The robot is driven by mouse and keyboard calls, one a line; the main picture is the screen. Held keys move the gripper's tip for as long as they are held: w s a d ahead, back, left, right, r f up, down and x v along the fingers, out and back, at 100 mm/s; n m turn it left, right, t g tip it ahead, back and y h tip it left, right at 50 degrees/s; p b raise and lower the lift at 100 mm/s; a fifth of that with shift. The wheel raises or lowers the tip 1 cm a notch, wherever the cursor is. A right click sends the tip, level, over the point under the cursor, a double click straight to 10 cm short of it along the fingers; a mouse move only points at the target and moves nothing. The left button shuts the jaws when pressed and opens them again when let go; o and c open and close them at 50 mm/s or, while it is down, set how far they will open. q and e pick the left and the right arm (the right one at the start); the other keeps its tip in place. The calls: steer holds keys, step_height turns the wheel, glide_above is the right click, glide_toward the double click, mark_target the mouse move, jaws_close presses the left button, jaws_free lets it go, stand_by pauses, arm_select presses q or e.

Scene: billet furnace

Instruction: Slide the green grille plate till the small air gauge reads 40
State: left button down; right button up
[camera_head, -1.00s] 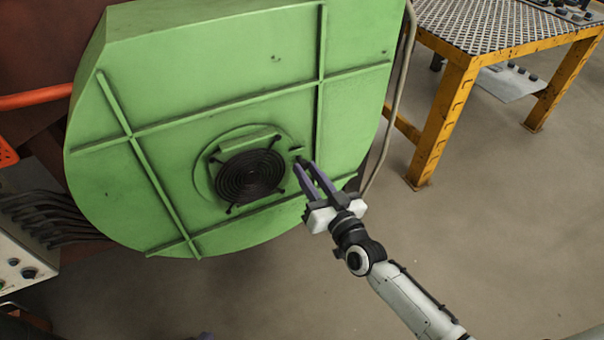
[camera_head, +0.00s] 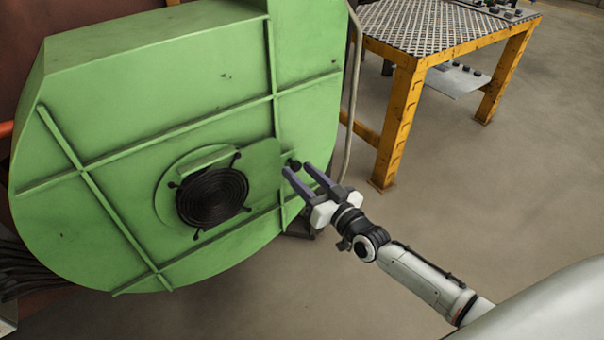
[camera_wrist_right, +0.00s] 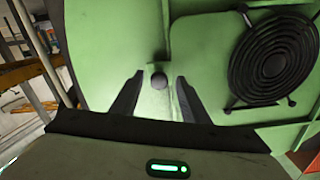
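The green plate (camera_head: 262,165) lies flat on the green blower housing, to the right of the round black grille (camera_head: 212,196). A small dark knob (camera_head: 296,164) stands at the plate's right edge. In the right wrist view the knob (camera_wrist_right: 159,80) is between the fingertips of my right gripper (camera_wrist_right: 156,95), with a gap on each side. In the head view my right gripper (camera_head: 298,170) is open at the knob, its fingers pointing to the upper left. My left gripper is out of view. I cannot see the small air gauge in either view.
The green housing (camera_head: 150,85) carries raised ribs around the grille. A grey pipe (camera_head: 350,120) runs down its right side. A yellow table (camera_head: 402,130) with a metal top stands at the upper right. The floor (camera_head: 480,190) between is clear.

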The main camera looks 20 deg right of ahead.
arm_select(q)
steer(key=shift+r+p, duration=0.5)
steer(key=shift+p, duration=0.25)
arm_select(e)
steer(key=s+d, duration=0.2)
steer(key=s, duration=0.8)
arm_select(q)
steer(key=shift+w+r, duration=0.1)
arm_select(e)
steer(key=shift+a, duration=0.1)
arm_select(q)
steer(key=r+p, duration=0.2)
steer(key=p, duration=0.1)
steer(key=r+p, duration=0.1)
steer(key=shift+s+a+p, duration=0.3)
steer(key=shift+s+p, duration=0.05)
steer(key=shift+p, duration=0.05)
arm_select(e)
steer(key=s+a+f+n+g, duration=0.1)
steer(key=s+a+f+g, duration=0.3)
steer(key=s, duration=0.5)
steer(key=s+a+f+n+g, duration=0.2)
steer(key=s+a+f+g, duration=0.3)
steer(key=s, duration=0.5)
steer(key=shift+s+a+f+h, duration=0.15)
steer(key=shift+s+a+h, duration=0.15)
steer(key=shift+a, duration=0.7)
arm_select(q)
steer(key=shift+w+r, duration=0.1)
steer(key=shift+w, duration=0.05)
